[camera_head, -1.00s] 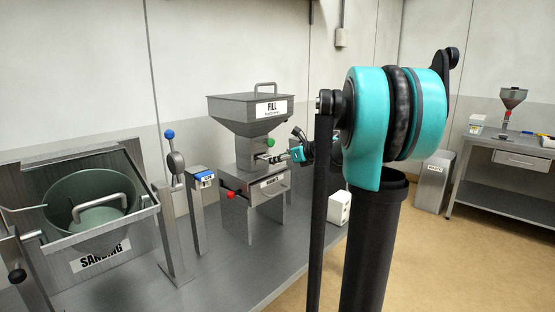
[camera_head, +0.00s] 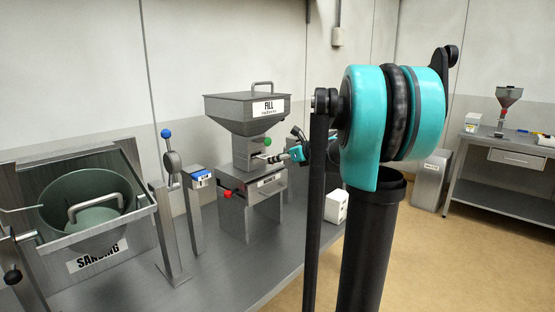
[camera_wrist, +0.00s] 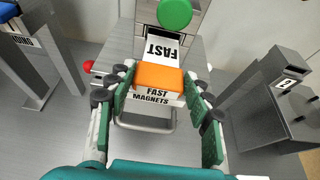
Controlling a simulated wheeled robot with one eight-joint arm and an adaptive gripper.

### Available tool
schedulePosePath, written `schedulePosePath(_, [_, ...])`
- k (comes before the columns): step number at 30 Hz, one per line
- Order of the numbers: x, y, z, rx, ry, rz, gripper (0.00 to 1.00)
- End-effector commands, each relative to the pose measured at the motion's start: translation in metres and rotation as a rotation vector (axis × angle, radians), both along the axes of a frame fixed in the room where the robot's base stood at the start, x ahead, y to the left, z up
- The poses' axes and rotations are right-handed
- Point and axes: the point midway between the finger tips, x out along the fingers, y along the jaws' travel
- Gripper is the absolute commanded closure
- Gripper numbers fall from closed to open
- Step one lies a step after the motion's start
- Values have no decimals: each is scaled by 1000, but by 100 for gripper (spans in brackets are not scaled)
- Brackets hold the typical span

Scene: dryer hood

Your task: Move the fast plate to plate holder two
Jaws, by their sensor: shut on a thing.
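The fast plate shows in the wrist view as an orange block (camera_wrist: 158,77) with a white FAST label (camera_wrist: 160,48) beyond it. My gripper (camera_wrist: 160,78) has its green-padded fingers on both sides of the orange block and is shut on it. A grey holder with a "2" label (camera_wrist: 287,84) stands to the right. In the head view my gripper (camera_head: 270,158) is at the FILL machine (camera_head: 247,120); the plate is too small to make out.
A blue-topped post (camera_head: 200,176) and a lever with a blue ball (camera_head: 170,158) stand left of the machine. The sanding tub (camera_head: 88,210) is at the far left. A white box (camera_head: 336,207) sits on the bench to the right. Bench front is clear.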

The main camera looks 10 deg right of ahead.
Motion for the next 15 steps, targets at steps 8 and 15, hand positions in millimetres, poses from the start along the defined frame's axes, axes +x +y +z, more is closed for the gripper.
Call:
schedulePosePath(8, [-11, -9, 0, -1, 0, -2, 95])
schedulePosePath(15, [-22, -16, 0, 0, 0, -1, 95])
